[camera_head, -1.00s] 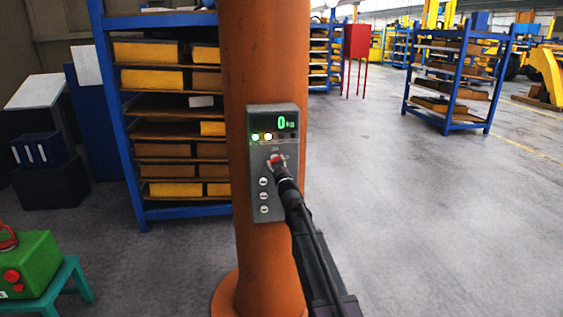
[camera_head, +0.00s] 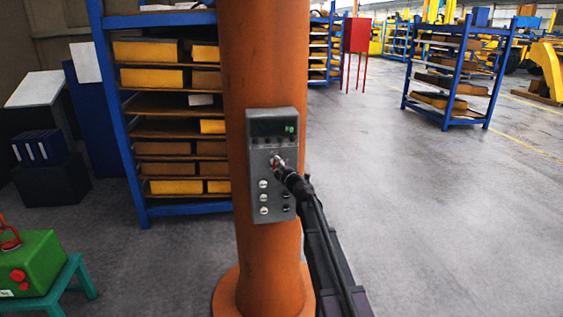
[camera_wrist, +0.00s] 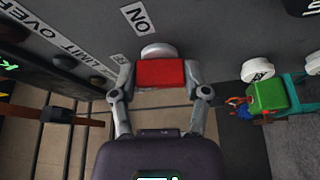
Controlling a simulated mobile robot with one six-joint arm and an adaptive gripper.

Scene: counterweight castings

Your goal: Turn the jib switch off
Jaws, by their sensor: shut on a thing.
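The jib switch has a red handle, seen close up in the wrist view (camera_wrist: 160,74), with a white round base behind it and an "ON" label (camera_wrist: 138,17) beside it. My gripper (camera_wrist: 160,80) has one finger on each side of the red handle and is shut on it. In the head view, my gripper (camera_head: 278,164) reaches the grey control panel (camera_head: 258,205) from the lower right and hides most of the switch. The panel's display (camera_head: 267,128) is dark except for a small green glow at its right. The lamps below it look dark.
The panel is fixed to an orange column (camera_head: 268,60). Blue shelving (camera_head: 118,120) stands behind at the left. A green box (camera_head: 42,262) with a red button sits on a teal stool (camera_head: 72,275) at the lower left.

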